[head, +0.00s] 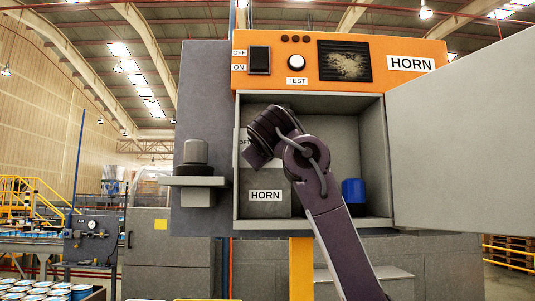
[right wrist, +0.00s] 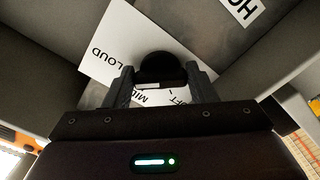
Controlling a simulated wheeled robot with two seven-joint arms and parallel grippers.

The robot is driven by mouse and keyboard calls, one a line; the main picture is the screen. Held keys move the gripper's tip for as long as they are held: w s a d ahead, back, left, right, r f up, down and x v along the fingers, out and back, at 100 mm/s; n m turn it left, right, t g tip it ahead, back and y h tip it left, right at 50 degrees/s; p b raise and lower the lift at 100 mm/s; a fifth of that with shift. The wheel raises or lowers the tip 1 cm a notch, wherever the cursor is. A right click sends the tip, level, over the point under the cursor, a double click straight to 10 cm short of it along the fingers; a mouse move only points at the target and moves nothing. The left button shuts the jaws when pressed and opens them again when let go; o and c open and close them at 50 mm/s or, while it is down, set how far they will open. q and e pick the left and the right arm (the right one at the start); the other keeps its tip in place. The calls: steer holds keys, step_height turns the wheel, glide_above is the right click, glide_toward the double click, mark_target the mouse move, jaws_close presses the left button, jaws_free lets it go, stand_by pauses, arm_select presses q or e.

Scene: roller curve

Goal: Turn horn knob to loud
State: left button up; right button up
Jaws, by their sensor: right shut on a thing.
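The black horn knob (right wrist: 162,66) shows in the right wrist view, in front of a white label plate (right wrist: 112,55). The plate reads LOUD at the left, MID at the lower middle and a partly covered word ending in FT. My right gripper (right wrist: 160,82) has one finger on each side of the knob and is shut on it. I cannot tell which word the knob points to. In the head view my right gripper (head: 262,137) reaches into the open grey cabinet (head: 310,101) and hides the knob and most of the plate. My left gripper is not in view.
A HORN sign (head: 265,196) is below my right gripper, and a blue cylinder (head: 353,191) stands at the cabinet's right. The open door (head: 465,140) extends right. An orange panel (head: 345,38) above holds a black OFF/ON switch (head: 259,60) and a white TEST button (head: 296,63).

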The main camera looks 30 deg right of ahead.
steer(key=shift+w+f+m, duration=0.1)
steer(key=shift+f+m, duration=0.25)
steer(key=shift+m, duration=0.75)
steer(key=o, duration=1)
steer(key=shift+a+r, duration=0.1)
steer(key=shift+r, duration=0.1)
steer(key=b+v, duration=0.3)
steer(key=v, duration=0.5)
steer(key=shift+b, duration=0.4)
